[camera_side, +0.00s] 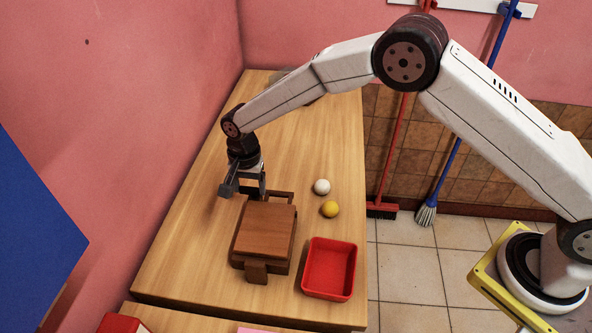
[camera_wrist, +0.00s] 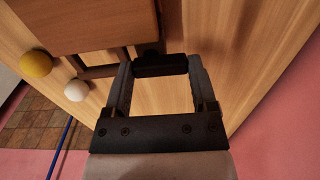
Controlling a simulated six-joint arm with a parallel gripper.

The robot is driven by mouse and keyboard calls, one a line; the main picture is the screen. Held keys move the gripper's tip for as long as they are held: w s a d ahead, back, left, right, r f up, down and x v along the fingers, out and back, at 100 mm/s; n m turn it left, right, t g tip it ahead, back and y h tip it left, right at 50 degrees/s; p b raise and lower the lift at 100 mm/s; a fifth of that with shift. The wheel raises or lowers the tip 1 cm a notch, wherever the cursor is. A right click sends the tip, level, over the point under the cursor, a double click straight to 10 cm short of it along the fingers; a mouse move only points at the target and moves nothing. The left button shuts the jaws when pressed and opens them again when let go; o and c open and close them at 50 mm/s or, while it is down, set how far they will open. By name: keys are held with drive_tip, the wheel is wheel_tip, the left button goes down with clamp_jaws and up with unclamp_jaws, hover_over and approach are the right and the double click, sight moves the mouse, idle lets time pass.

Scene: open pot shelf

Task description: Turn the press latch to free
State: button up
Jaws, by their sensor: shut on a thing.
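The brown wooden press (camera_side: 266,230) stands on the table with its flat lid down. A tab (camera_side: 257,272) sticks out at its near end, and a thin wooden frame (camera_side: 283,196) sticks out at its far end. The press also fills the top left of the wrist view (camera_wrist: 85,20). My gripper (camera_side: 241,193) is at the press's far left corner. In the wrist view its fingers (camera_wrist: 160,68) are shut on a dark piece, which looks like the latch (camera_wrist: 160,66), beside the press. In the side view my gripper mostly hides the latch, so its exact angle is unclear.
A white ball (camera_side: 322,187) and a yellow ball (camera_side: 330,209) lie right of the press. An open red tray (camera_side: 329,268) stands near the table's front right. The pink wall (camera_side: 190,110) runs along the left. The far tabletop (camera_side: 310,135) is mostly clear.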

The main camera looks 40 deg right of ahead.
sight(250, 188)
drive_tip(key=o, duration=1.2)
drive_tip(key=shift+c, duration=0.2)
drive_tip(key=shift+r, duration=0.15)
drive_tip(key=shift+r, duration=3.85)
drive_tip(key=shift+s+d+r, duration=0.1)
drive_tip(key=shift+d, duration=0.35)
drive_tip(key=s+d+r+n+t, duration=0.1)
drive_tip(key=s+d+r+n, duration=0.3)
drive_tip(key=s+d, duration=0.7)
drive_tip(key=s+d+f+n+t, duration=0.1)
drive_tip(key=s+d+n, duration=0.4)
drive_tip(key=s+d, duration=0.4)
drive_tip(key=s, duration=0.3)
drive_tip(key=shift+s+d+f+t, duration=0.2)
drive_tip(key=shift+s+d+t, duration=0.1)
drive_tip(key=shift+s+d, duration=0.1)
